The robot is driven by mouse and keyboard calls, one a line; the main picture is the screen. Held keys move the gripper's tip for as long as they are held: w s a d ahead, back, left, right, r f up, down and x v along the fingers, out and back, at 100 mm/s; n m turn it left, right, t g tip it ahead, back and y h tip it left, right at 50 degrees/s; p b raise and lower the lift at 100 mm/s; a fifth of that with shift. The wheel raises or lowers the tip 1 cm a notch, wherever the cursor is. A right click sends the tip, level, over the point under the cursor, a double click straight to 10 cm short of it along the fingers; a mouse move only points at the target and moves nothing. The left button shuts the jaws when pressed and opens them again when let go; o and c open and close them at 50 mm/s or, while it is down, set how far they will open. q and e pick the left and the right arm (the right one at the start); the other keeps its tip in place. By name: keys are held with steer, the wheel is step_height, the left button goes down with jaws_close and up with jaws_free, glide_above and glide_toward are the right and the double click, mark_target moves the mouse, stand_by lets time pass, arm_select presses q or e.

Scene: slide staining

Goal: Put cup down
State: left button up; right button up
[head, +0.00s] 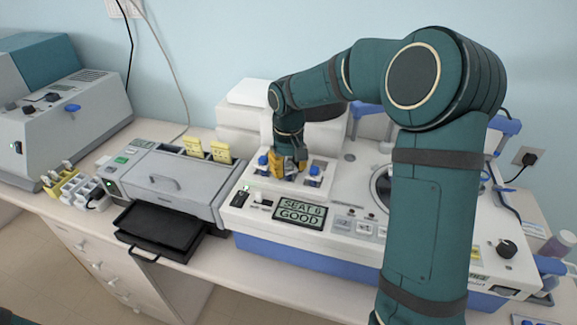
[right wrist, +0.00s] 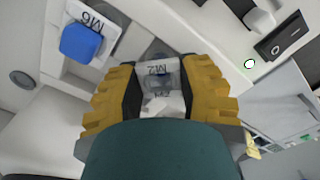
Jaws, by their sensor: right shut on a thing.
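My right gripper (head: 289,165) reaches down onto the white and blue machine (head: 335,245), between two blue-topped parts. In the right wrist view its yellow fingers (right wrist: 160,95) are shut on a small, pale, partly clear cup (right wrist: 162,72) marked "M2". The fingers hide the cup's sides, and I cannot tell whether its base touches the machine. In the head view the gripper hides the cup. Beside it in the wrist view is a blue-topped part (right wrist: 82,43) with an "M6" label. My left gripper is not in view.
The machine's display (head: 299,214) reads "SEAT 6 GOOD". To the left stand a grey device (head: 170,180) with yellow tabs, a black tray (head: 160,228) and a small rack (head: 75,185). A round dial (head: 506,249) is at the right. My arm covers the machine's right middle.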

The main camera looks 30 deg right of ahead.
steer(key=o, duration=0.9)
steer(key=shift+r, duration=0.25)
step_height(320, 180, up, 12)
steer(key=shift+r+p, duration=0.15)
steer(key=shift+p, duration=0.7)
steer(key=shift+s, duration=0.15)
